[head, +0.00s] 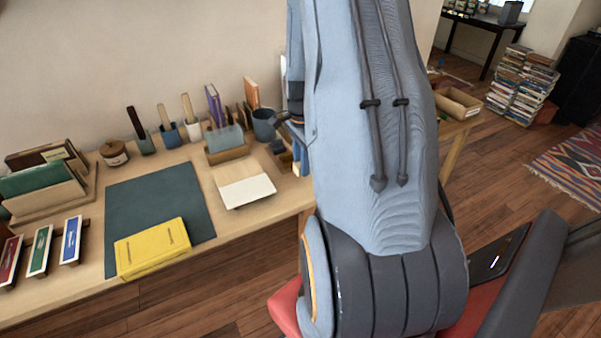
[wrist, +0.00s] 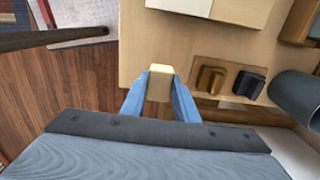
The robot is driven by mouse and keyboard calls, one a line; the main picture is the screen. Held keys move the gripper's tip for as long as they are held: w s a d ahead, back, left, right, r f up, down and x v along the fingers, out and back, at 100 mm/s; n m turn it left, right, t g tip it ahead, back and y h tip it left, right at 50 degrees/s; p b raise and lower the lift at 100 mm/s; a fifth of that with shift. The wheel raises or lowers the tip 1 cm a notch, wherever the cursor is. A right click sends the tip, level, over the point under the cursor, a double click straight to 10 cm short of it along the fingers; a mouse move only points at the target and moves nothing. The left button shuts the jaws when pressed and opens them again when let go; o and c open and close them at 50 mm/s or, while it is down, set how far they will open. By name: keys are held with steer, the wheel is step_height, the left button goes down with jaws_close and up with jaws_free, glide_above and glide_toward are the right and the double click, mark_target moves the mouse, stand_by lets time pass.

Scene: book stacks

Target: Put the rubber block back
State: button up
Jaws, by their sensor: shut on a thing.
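My gripper (wrist: 159,84) is shut on a cream-coloured block (wrist: 160,80), which I take to be the rubber block. Its two blue fingers press the block's sides. In the wrist view the block is over the table's edge area, left of a small wooden holder (wrist: 231,66). The holder carries a brown piece (wrist: 210,80) and a dark piece (wrist: 248,85). I cannot tell the block's height above the table. In the head view my arm hides most of the gripper and block.
A grey cup (wrist: 297,96) stands right of the holder; the head view shows a cup (head: 264,124) near the wall. Brushes and jars line the back.

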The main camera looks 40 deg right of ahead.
steer(key=shift+f+p, duration=0.5)
steer(key=shift+f, duration=1.7)
steer(key=shift+f, duration=0.2)
steer(key=o, duration=1)
steer(key=shift+r, duration=0.1)
